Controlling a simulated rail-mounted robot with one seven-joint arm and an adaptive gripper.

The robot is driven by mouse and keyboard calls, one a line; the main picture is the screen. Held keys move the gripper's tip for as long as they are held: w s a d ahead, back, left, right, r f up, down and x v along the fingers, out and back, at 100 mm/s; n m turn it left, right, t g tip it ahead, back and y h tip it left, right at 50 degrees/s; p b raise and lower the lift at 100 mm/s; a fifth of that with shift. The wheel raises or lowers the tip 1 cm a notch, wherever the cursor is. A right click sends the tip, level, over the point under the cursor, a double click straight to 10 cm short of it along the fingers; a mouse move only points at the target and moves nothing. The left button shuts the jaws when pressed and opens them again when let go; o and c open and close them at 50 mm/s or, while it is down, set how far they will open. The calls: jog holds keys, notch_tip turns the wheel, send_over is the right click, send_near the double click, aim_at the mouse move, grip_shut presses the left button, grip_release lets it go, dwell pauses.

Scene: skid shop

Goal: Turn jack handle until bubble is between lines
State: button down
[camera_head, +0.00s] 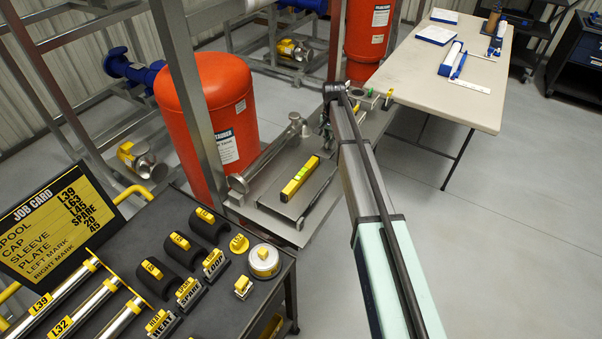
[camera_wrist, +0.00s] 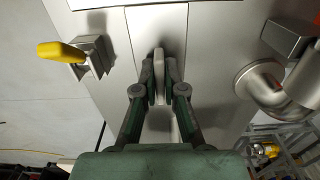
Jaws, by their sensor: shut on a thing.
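A yellow spirit level (camera_head: 299,177) lies on a grey plate (camera_head: 283,205) in the head view. Its green vial shows, but the bubble and lines are too small to read. In the wrist view my gripper (camera_wrist: 163,82) is closed around a pale grey upright bar (camera_wrist: 159,66), which looks like the jack handle. One finger is on each side of it. In the head view my arm hides most of the gripper and the bar, at the far right of the plate.
A yellow-handled fitting (camera_wrist: 62,51) stands left of my gripper in the wrist view. A grey pipe elbow (camera_wrist: 262,84) is close on the right. The head view also shows a red tank (camera_head: 207,115), a beige table (camera_head: 432,72) and a dark parts cart (camera_head: 225,285).

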jog(key=shift+m, duration=1.7)
jog(key=shift+m, duration=1.2)
jog(key=shift+f+m, duration=0.1)
jog(key=shift+m, duration=0.4)
jog(key=shift+s, duration=0.1)
jog(key=shift+m, duration=1.7)
